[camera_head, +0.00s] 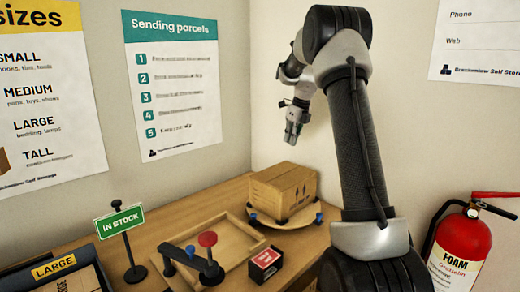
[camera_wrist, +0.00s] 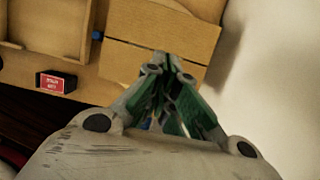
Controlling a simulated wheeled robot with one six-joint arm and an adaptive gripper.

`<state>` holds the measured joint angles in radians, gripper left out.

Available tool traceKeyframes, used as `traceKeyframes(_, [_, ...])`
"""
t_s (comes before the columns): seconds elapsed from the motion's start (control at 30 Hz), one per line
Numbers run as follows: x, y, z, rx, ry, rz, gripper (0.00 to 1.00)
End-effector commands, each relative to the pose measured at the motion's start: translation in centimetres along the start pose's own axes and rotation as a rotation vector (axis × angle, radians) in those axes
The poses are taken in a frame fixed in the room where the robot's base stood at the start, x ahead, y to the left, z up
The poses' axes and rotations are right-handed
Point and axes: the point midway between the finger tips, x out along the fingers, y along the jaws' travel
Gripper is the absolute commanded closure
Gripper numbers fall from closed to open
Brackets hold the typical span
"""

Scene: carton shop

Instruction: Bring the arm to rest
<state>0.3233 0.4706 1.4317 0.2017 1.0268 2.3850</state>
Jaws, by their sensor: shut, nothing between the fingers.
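My gripper (camera_head: 291,138) hangs in the air above the cardboard box (camera_head: 284,192), near the wall corner, pointing down. It is empty. In the wrist view my gripper (camera_wrist: 168,62) has its fingers together over the box top (camera_wrist: 162,28), with a clear gap below it in the head view. The box is closed and sits on a round wooden board (camera_head: 299,222) with blue knobs at its rim. My arm rises on the right and bends over toward the corner.
A fire extinguisher (camera_head: 462,246) is at right. Walls stand close behind.

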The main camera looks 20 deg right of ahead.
Motion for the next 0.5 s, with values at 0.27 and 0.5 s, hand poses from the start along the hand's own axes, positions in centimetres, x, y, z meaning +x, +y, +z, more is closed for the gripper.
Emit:
traceKeyframes(0.27, [-0.1, 0.0, 0.0, -0.085, 0.000, -0.001, 1.00])
traceKeyframes(0.5, [2.0, 0.9, -2.8, -0.667, 0.054, 0.042, 1.00])
